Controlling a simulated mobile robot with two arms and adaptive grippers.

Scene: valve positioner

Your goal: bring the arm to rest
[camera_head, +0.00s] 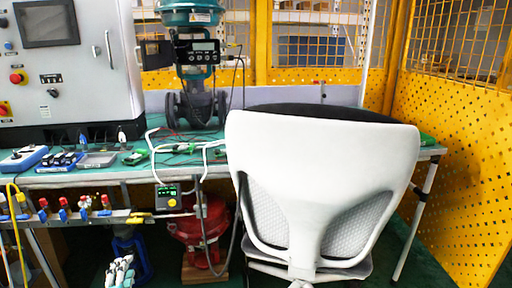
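My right gripper is not in view. The valve with its teal actuator and positioner (196,52) stands upright at the back of the workbench (85,178), apart from the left gripper.
A white-backed office chair (318,185) blocks the bench's right half. A grey control cabinet (65,75) stands at the left. Under the bench are a red device (200,232) and a blue one (143,258). Yellow fencing (455,175) closes the right side.

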